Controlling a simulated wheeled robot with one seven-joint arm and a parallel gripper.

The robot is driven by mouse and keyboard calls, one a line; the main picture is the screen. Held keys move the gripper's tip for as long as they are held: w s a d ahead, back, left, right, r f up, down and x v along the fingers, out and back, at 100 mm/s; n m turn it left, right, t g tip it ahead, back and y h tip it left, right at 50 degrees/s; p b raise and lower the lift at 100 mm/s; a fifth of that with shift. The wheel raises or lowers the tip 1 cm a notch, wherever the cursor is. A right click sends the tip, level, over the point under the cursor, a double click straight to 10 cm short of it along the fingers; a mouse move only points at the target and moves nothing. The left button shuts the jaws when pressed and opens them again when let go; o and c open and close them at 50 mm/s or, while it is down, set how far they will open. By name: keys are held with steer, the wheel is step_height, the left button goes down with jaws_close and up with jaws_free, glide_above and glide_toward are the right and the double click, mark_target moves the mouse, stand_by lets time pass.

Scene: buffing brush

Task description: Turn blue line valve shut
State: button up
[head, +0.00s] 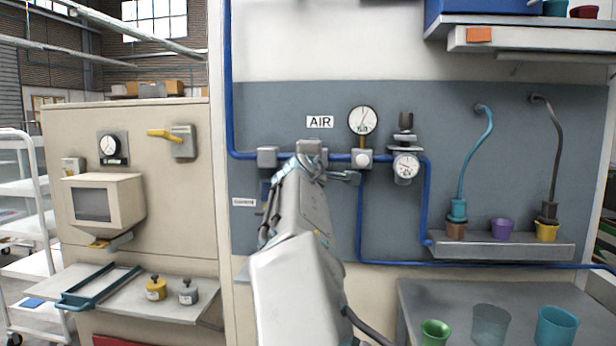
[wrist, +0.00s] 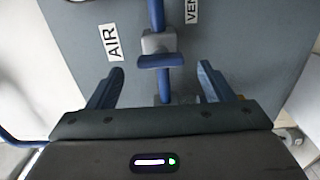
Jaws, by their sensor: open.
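The blue line (head: 240,155) runs across the grey-blue panel in the head view; it also runs up the wrist view (wrist: 156,14). In the wrist view its valve has a grey body (wrist: 158,42) and a blue bar handle (wrist: 160,62). The handle appears crosswise to the pipe there. My gripper (wrist: 160,68) is open and empty, facing the panel. Its fingers stand apart on either side of the handle in the picture, with clear gaps; their depth to it is hard to tell. In the head view my arm hides the valve handle and most of the gripper.
An AIR label (head: 320,122), pressure gauge (head: 363,120) and regulator (head: 405,166) sit near the line. A shelf (head: 500,246) with cups and hanging hoses is at right. A grey bench (head: 440,295) with cups stands below. A beige cabinet (head: 180,220) stands at left.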

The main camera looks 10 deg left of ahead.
steer(key=s+b, duration=0.5)
steer(key=s, duration=0.5)
steer(key=shift+s+a, duration=0.2)
steer(key=shift+s, duration=0.05)
stand_by(0.3)
